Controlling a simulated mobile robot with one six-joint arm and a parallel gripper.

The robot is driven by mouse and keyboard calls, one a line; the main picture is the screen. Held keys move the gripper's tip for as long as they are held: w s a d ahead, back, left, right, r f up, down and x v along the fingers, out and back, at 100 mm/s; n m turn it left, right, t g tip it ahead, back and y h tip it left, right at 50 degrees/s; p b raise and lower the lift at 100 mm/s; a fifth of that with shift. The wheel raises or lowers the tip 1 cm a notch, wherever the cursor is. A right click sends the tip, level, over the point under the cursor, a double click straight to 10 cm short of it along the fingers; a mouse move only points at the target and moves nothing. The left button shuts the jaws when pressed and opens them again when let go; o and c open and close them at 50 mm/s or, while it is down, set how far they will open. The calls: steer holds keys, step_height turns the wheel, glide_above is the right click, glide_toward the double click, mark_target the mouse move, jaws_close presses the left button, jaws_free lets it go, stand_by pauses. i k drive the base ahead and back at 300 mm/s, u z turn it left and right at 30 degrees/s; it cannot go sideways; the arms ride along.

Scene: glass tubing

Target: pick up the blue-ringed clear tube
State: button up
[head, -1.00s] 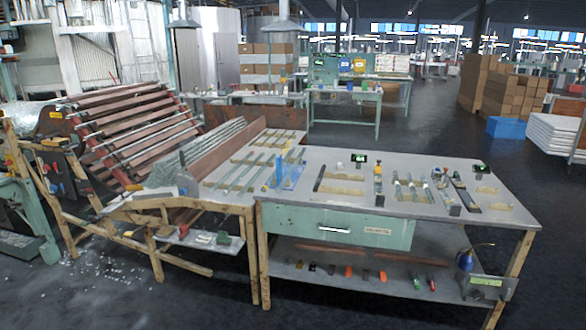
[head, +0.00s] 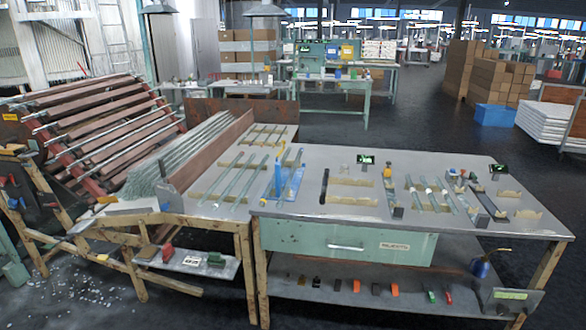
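Several thin clear tubes lie on the workbench (head: 330,215) in the head view. One set of tubes (head: 240,180) rests on wooden strips left of a blue fixture (head: 290,182). Another set (head: 430,193) lies right of centre, with small pale marks on some. I cannot make out a blue ring on any tube at this distance. My gripper is not in view.
A slanted roller rack (head: 90,135) and a heap of long glass tubes (head: 185,160) stand at the left. The bench has a green drawer (head: 345,247) and a lower shelf. A display (head: 366,160) stands on the bench. Dark open floor lies beyond.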

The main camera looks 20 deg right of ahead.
mark_target(281, 199)
steer(key=u, duration=0.05)
steer(key=i, duration=1)
steer(key=u, duration=0.35)
